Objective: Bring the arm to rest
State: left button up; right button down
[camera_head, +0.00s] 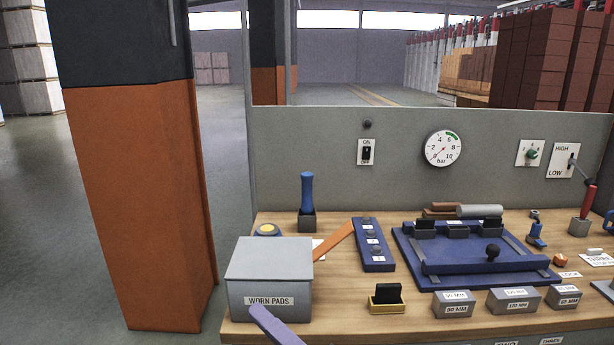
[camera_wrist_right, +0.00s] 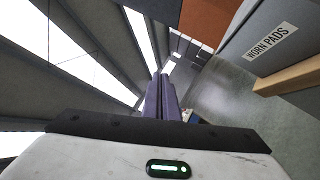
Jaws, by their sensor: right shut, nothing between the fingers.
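My right gripper (camera_head: 260,313) shows in the head view only as a purple finger rising from the bottom edge, in front of the grey lidded box (camera_head: 270,275) labelled WORN PADS. In the right wrist view its two purple fingers (camera_wrist_right: 160,82) lie together, shut, with nothing between them. The fingers point upward in that view, and the box (camera_wrist_right: 268,40) shows at its upper right. From these views I cannot tell whether the finger touches the box. My left gripper is in neither view.
The wooden bench (camera_head: 345,290) carries a blue fixture (camera_head: 415,262), a blue numbered strip (camera_head: 372,245), a black pad in a yellow holder (camera_head: 387,297) and several grey labelled blocks (camera_head: 453,304). A grey panel with a gauge (camera_head: 443,148) stands behind. An orange pillar (camera_head: 145,210) stands left; floor beside it is clear.

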jog(key=s+d+f+m+t+h, duration=0.1)
jog(key=s+d+f+m+h, duration=0.1)
jog(key=d+f+m+h, duration=0.65)
jog(key=s+d+f+m+h, duration=0.35)
jog(key=d+f+m, duration=0.25)
jog(key=f+m, duration=0.65)
jog(key=s+d+f+m+g+h, duration=0.1)
jog(key=s+d+f+m+g, duration=0.2)
jog(key=s+f, duration=0.4)
jog(key=s+d+f+m+g+h, duration=0.2)
jog(key=s+d+f+m, duration=0.3)
jog(key=s+f, duration=0.2)
jog(key=shift+s+d+f+m+g, duration=0.3)
jog(key=shift+s+m+g, duration=0.1)
jog(key=shift+s, duration=0.6)
